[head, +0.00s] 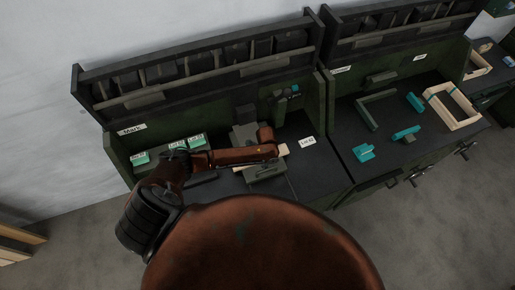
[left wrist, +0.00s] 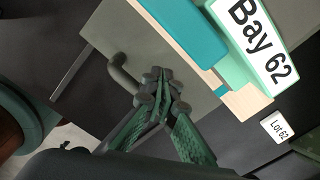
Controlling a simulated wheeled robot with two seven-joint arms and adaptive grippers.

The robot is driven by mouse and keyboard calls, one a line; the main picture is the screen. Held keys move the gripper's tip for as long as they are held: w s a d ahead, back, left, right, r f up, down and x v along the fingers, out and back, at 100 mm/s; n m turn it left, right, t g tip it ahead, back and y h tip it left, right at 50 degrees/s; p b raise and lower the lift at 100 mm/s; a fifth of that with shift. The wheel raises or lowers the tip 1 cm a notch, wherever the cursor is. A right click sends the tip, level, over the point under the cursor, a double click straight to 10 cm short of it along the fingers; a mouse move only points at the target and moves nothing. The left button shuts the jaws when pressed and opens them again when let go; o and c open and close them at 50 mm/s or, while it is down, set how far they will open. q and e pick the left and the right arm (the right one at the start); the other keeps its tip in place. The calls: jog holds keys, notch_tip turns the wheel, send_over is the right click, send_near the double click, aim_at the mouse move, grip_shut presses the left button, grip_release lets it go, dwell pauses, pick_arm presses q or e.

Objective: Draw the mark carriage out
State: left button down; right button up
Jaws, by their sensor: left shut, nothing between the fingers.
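The mark carriage is a grey-green plate (head: 270,178) at the front of the bench marked "Mark"; it also shows in the left wrist view (left wrist: 105,38). A curved dark handle (left wrist: 120,68) stands on the plate. A pale wooden piece (left wrist: 245,100) with a teal block (left wrist: 188,30) and a "Bay 62" label (left wrist: 262,45) lies across the plate. My left gripper (left wrist: 158,82) is shut and empty, its fingertips at the handle's end; whether they touch cannot be told. In the head view my wrist hides most of the wooden piece. My right gripper is not in view.
Several mint labelled blocks (head: 168,146) stand at the bench's left. A "Lot 62" card (head: 306,142) lies right of the carriage. A grey press-like block (head: 245,133) stands behind. The right bench holds teal parts (head: 405,133) and a wooden crate frame (head: 453,122).

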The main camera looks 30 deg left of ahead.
pick_arm(q)
jog(key=shift+s+d+p, duration=1.55)
jog(key=shift+s+d, duration=0.6)
jog(key=shift+d, duration=0.25)
jog(key=shift+s+d+p, duration=1)
jog(key=shift+s+d, duration=0.5)
jog(key=shift+d, duration=0.2)
jog(key=shift+s+d+p, duration=0.6)
jog(key=shift+s+d, duration=0.5)
jog(key=shift+d, duration=0.1)
notch_tip(320, 180, up, 7)
jog(key=w+a+p, duration=0.1)
jog(key=p, duration=0.6)
